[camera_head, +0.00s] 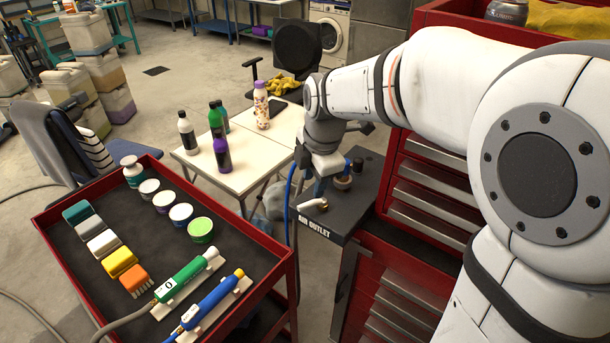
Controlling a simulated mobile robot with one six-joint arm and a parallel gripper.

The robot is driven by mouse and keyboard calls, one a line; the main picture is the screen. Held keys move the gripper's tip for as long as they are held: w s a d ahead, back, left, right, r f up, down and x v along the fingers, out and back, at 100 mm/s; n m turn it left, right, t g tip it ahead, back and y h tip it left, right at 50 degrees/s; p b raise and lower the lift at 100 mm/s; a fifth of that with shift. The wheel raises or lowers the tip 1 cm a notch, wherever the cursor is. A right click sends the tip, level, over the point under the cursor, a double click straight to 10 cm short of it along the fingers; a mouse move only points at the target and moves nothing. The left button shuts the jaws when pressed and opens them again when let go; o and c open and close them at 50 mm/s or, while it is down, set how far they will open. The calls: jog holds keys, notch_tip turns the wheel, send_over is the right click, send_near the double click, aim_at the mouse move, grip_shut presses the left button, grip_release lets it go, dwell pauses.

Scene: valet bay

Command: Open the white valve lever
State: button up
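The white valve lever (309,203) shows at the front left corner of the dark cabinet marked AIR OUTLET (350,218), with a brass-coloured end at its right. A brass fitting (342,182) stands just behind it on the cabinet top. My gripper (322,178) points down over the cabinet, just above and behind the lever. In this view the fingers are small and partly merge with the fittings around them. I cannot tell if they touch the lever or how far apart they are. The valve body is mostly hidden behind the gripper.
A blue hose (288,190) hangs at the cabinet's left edge. A red cart (120,210) with brushes, cups and two hand tools stands at front left. A white table (245,165) with bottles is behind. A red drawer cabinet (425,190) stands close on the right.

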aim_at(306, 204)
jog(key=shift+n, duration=0.5)
jog(key=f, duration=0.2)
jog(key=w+a+f, duration=0.1)
jog(key=f, duration=0.2)
jog(key=w+f+p, duration=0.1)
jog(key=f, duration=0.2)
jog(key=shift+a, duration=0.15)
jog(key=shift+r, duration=0.1)
grip_shut()
